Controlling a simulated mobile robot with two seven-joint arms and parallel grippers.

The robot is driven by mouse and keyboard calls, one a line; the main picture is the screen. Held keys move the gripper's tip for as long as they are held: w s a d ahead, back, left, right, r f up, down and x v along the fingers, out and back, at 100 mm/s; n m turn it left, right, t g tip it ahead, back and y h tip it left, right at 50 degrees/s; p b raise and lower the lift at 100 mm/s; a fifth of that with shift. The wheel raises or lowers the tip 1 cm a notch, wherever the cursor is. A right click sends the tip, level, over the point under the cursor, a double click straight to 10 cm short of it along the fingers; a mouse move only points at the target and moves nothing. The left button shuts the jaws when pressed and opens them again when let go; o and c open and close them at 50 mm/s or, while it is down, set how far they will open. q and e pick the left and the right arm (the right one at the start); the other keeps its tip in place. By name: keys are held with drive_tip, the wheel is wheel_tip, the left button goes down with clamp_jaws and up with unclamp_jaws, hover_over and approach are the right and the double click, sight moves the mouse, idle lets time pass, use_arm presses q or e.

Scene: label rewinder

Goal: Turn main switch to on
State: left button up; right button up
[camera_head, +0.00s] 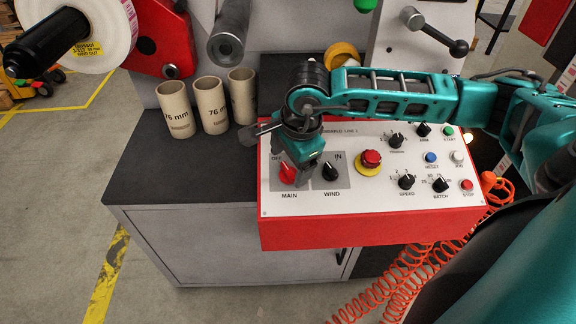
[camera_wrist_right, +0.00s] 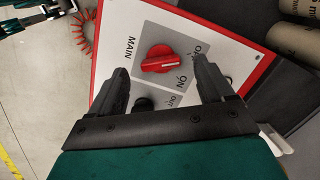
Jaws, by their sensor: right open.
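The main switch (camera_head: 288,174) is a red rotary knob at the left of the white control panel, labelled MAIN, with OFF at its upper left. It also shows in the right wrist view (camera_wrist_right: 159,60), where its bar lies toward the OFF lettering, with ON beside that; I cannot tell its exact setting. My right gripper (camera_head: 302,172) hangs over the panel with its fingers pointing down, beside the knob in the head view. In the wrist view its two fingers (camera_wrist_right: 160,68) are open on either side of the knob. Contact cannot be told. My left gripper is out of view.
The black WIND knob (camera_head: 330,172) is close to the right of the gripper. Further right are a red emergency button (camera_head: 371,160) on yellow, and several knobs and buttons. Cardboard cores (camera_head: 212,104) stand on the dark top at left. A coiled orange hose (camera_head: 405,275) hangs below.

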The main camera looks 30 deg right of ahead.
sight(289, 173)
drive_tip(key=shift+x, duration=1.5)
drive_tip(key=shift+c, duration=0.2)
